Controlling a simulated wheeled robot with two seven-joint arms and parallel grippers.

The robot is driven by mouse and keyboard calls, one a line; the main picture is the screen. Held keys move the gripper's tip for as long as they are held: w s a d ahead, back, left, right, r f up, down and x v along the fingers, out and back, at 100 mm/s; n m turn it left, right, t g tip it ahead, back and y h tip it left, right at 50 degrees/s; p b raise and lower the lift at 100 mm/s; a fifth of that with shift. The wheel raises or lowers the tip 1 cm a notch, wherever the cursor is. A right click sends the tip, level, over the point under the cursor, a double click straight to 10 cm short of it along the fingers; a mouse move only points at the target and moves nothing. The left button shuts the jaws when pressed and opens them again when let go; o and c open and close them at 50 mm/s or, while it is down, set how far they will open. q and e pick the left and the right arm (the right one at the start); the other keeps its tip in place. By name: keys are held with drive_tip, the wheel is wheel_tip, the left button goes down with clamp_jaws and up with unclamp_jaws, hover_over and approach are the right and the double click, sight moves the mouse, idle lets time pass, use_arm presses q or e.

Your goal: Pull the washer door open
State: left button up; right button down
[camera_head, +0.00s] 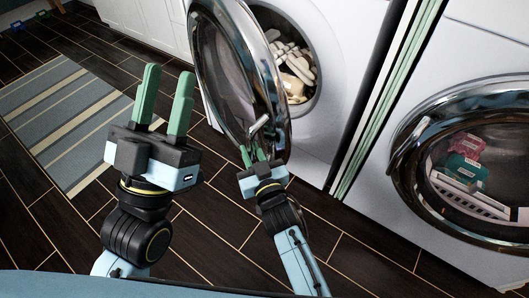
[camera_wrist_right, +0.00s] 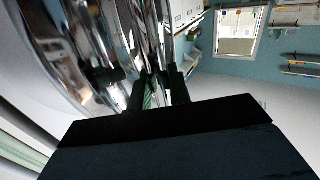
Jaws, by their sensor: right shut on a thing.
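The washer door (camera_head: 238,80) is a round glass door with a chrome rim. In the head view it stands swung open from the left white washer (camera_head: 335,62), and pale laundry (camera_head: 295,72) shows in the drum behind it. My right gripper (camera_head: 254,155) is shut on the door at its lower right rim. In the right wrist view the chrome rim (camera_wrist_right: 130,45) fills the upper left, with the right fingers (camera_wrist_right: 158,90) against it. The exact grip point is partly hidden. My left gripper (camera_head: 162,98) is open and empty, fingers upward, left of the door.
A second washer with a closed chrome-rimmed door (camera_head: 468,165) stands at the right, boxes behind its glass. A striped panel (camera_head: 385,100) stands between the washers. A striped rug (camera_head: 75,115) lies on the dark tiled floor at the left. White cabinets (camera_head: 150,25) stand behind.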

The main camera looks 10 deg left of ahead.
drive_tip(key=shift+f, duration=0.15)
drive_tip(key=c, duration=1.3)
unclamp_jaws()
drive_tip(key=shift+c, duration=0.2)
use_arm(q)
drive_tip(key=shift+w, duration=0.1)
use_arm(e)
drive_tip(key=shift+d, duration=0.1)
